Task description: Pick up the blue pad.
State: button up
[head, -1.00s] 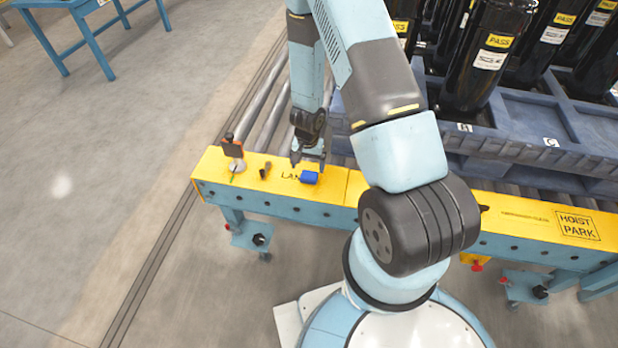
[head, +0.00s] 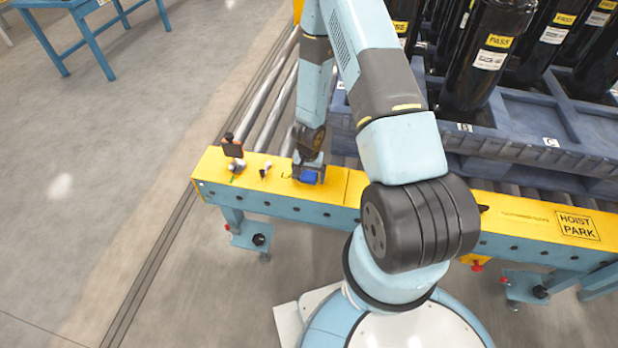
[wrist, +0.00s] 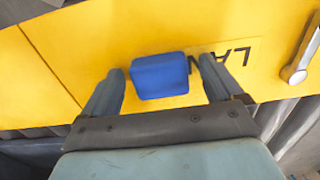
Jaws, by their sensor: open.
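The blue pad (wrist: 160,76) lies on the yellow top of the conveyor's side rail, over part of the black lettering. It also shows in the head view (head: 309,176), partly hidden by the gripper. My gripper (wrist: 162,74) is open, with one finger on each side of the pad. In the wrist view a small gap shows beside the right finger, and the left finger is very close to the pad. I cannot tell whether it touches. In the head view my gripper (head: 308,178) is low over the rail at the pad.
A small stand with a dark plate (head: 232,150) and a small dark-and-light tool (head: 265,169) are on the yellow rail (head: 340,185), left of the pad. A blue-grey pallet (head: 520,150) with black cylinders stands on the rollers at right.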

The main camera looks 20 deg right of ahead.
jog(key=shift+c, duration=0.2)
jog(key=c, duration=1.1)
jog(key=shift+r, duration=0.15)
